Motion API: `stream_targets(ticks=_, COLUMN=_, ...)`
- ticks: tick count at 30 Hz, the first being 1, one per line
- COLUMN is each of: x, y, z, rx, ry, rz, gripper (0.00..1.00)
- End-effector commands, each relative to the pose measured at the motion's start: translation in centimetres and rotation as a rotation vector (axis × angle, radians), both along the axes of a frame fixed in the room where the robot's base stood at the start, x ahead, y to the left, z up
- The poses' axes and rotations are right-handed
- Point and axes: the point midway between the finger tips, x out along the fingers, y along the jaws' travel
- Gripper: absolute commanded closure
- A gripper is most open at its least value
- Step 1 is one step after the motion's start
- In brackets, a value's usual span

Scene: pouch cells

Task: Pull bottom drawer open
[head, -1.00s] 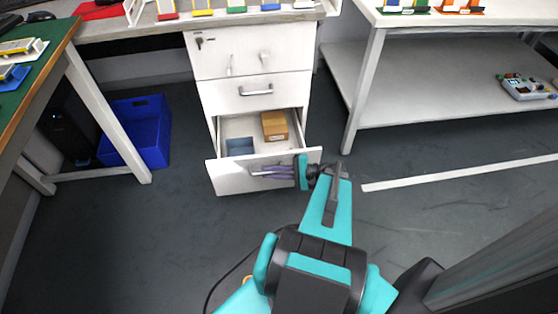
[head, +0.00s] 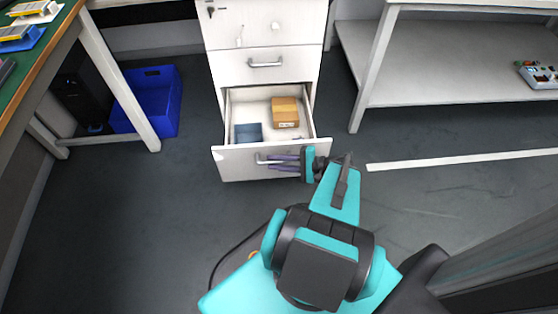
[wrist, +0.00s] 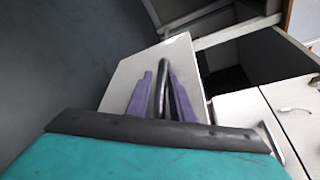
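The bottom drawer (head: 238,168) of the white cabinet stands pulled out, its inside showing. Its metal handle (head: 260,158) is on the drawer front and also shows in the wrist view (wrist: 163,75). My gripper (head: 284,163) is at the handle, coming from the right. In the wrist view its two purple fingers (wrist: 161,95) lie on either side of the handle bar, close to it. The gripper looks shut on the handle, though the contact itself is hard to see. The palm hides the near part of the fingers.
A cardboard box (head: 285,111) and a blue box (head: 248,132) lie in the drawer. The drawer above, with its own handle (head: 264,64), is shut. A blue bin (head: 150,100) stands on the floor at left. A white shelf bench (head: 440,60) is at right. The floor before the drawer is open.

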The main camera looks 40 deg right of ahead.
Motion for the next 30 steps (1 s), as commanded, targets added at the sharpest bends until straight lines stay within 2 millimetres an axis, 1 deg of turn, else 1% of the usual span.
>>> stream_targets(ticks=10, x=-0.1, y=-0.5, z=0.1, rx=-0.003, ry=-0.001, rz=-0.009, gripper=0.80)
stream_targets(ticks=14, x=-0.5, y=-0.9, z=0.2, rx=-0.004, ry=-0.001, rz=-0.011, gripper=0.80)
stream_targets(ticks=20, x=-1.6, y=-1.8, z=0.6, rx=-0.004, ry=-0.001, rz=-0.013, gripper=0.80)
stream_targets(ticks=30, x=-4.5, y=-3.8, z=1.3, rx=-0.003, ry=-0.002, rz=-0.012, gripper=0.80)
